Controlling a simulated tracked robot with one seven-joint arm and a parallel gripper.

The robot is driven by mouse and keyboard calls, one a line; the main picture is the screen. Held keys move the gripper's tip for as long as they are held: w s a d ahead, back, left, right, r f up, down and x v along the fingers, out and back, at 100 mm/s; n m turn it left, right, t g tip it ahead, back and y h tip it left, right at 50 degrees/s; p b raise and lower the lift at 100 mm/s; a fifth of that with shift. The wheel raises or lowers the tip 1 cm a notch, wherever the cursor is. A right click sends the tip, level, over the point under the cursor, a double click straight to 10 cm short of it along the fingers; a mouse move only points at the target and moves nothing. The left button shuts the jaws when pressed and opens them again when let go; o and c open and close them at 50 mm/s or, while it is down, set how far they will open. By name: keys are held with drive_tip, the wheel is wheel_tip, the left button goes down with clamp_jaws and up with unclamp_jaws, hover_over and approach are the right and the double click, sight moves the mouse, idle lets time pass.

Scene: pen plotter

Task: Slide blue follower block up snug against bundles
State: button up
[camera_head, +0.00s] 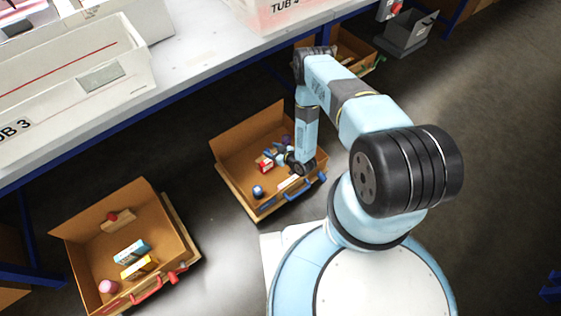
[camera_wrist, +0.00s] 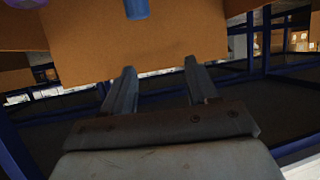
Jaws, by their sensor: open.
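The middle brown box (camera_head: 232,150) has blue handles and holds several small items. A small blue piece (camera_head: 268,153) near its middle may be the blue follower block; my arm and its small size make this uncertain. A red-and-white pack (camera_head: 266,166) and a round blue item (camera_head: 258,191) lie nearer the front; I cannot tell which items are the bundles. My gripper (camera_head: 283,156) is low inside this box. In the wrist view my gripper (camera_wrist: 158,68) is open with nothing between its fingers. A blue peg-like piece (camera_wrist: 137,8) shows beyond the fingertips, apart from them, cut by the top edge.
A brown panel (camera_wrist: 90,50) fills the upper wrist view. A box with red handles (camera_head: 80,250) stands at the lower left with several items. A white table (camera_head: 190,70) with tubs runs along the upper left. A grey bin (camera_head: 405,35) stands at the back.

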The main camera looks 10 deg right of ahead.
drive_tip(key=s+d+r, duration=0.2)
drive_tip(key=s+r, duration=0.3)
drive_tip(key=s, duration=0.5)
drive_tip(key=shift+r, duration=0.2)
drive_tip(key=shift+d, duration=0.1)
